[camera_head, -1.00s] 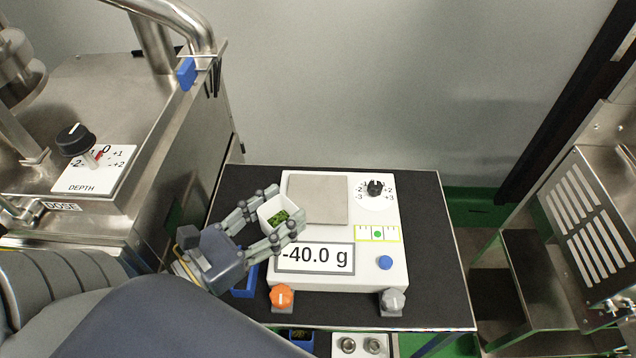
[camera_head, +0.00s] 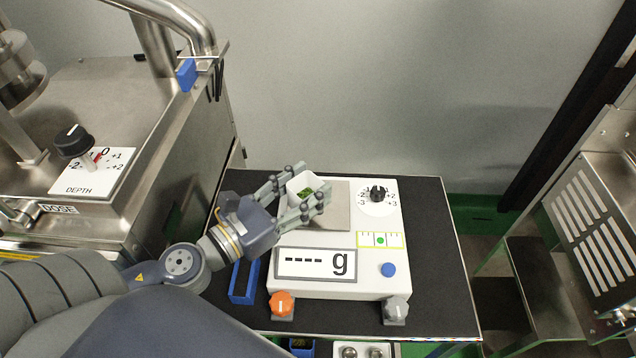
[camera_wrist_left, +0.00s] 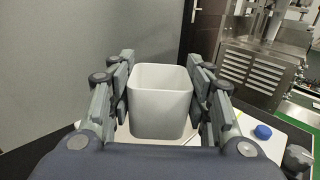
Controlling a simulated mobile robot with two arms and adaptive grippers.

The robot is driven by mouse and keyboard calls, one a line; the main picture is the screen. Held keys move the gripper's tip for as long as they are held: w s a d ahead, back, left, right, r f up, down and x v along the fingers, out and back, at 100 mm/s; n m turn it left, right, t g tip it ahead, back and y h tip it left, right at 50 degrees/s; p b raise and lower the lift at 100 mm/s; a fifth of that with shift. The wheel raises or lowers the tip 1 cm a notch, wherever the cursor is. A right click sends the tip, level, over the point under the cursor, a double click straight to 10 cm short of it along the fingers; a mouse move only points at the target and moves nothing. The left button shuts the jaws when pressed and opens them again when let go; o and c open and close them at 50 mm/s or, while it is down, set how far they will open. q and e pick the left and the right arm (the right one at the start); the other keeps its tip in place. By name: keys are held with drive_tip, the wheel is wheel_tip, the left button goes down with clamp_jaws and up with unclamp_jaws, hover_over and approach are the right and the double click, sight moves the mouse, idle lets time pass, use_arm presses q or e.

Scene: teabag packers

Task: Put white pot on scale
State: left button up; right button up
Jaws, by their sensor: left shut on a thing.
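The white scale (camera_head: 350,281) has a display (camera_head: 316,264) reading "---- g", a black dial (camera_head: 378,193), a blue button (camera_head: 388,269), and an orange (camera_head: 281,304) and a grey knob (camera_head: 396,308). My right gripper is out of view.
The scale stands on a black table (camera_head: 440,260). A blue tray (camera_head: 244,283) lies left of the scale. A steel machine with a DEPTH dial (camera_head: 73,141) stands at the left. Another steel machine (camera_head: 590,225) is at the right. The table right of the scale is clear.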

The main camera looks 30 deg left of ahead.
sight(312, 190)
use_arm(q)
drive_tip(key=w+p, duration=0.1)
drive_tip(key=w, duration=0.3)
drive_tip(key=shift+w+f, duration=0.15)
drive_tip(key=shift+w, duration=0.1)
drive_tip(key=shift+f+b, duration=0.7)
drive_tip(key=shift+f, duration=1.15)
drive_tip(key=shift+f, duration=0.15)
drive_tip(key=o, duration=1)
drive_tip(key=shift+r, duration=0.2)
